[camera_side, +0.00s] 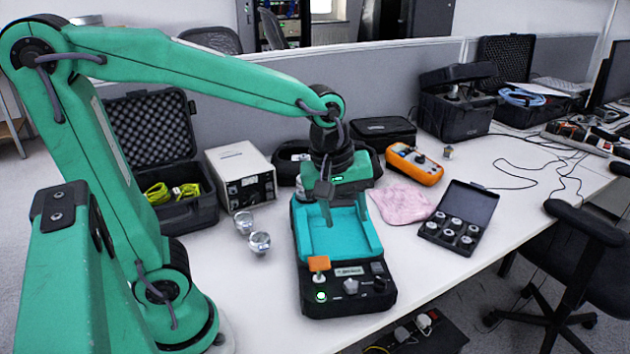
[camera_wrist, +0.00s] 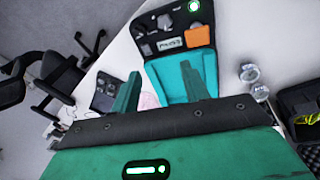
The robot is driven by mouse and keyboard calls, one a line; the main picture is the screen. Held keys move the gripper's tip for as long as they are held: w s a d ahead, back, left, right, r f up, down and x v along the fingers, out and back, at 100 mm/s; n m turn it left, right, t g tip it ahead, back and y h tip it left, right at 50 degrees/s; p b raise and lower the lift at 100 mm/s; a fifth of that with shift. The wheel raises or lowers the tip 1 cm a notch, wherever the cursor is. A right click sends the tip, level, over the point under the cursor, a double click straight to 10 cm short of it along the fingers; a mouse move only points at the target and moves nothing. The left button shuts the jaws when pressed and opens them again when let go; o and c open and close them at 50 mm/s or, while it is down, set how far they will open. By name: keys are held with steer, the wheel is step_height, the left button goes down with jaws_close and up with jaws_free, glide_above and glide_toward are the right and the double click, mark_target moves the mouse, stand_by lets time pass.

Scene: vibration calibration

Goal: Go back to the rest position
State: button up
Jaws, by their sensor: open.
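My gripper (camera_side: 325,197) is above the turquoise tray of the calibration device (camera_side: 345,306). In the wrist view its two fingers (camera_wrist: 160,90) are spread apart with nothing between them. The device also shows in the wrist view (camera_wrist: 172,12), with an orange switch, knobs and a lit green button on its black panel. The turquoise tray (camera_side: 368,247) looks empty in the parts I can see. My gripper hides part of the tray's back end. I cannot tell the exact height of the fingertips over the tray.
Two shiny metal pieces (camera_side: 260,243) stand left of the device. A white box (camera_side: 240,170) and an open black case (camera_side: 165,150) are behind them. A pink cloth (camera_side: 402,202), an orange meter (camera_side: 414,163) and a black case of several weights (camera_side: 460,218) lie to the right.

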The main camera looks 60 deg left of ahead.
steer(key=s+a+r+m+t, duration=0.2)
steer(key=s+a+m+t, duration=0.1)
steer(key=s+m, duration=0.6)
steer(key=shift+a+r+m, duration=0.35)
steer(key=shift+r+m, duration=0.05)
steer(key=shift+m, duration=1.3)
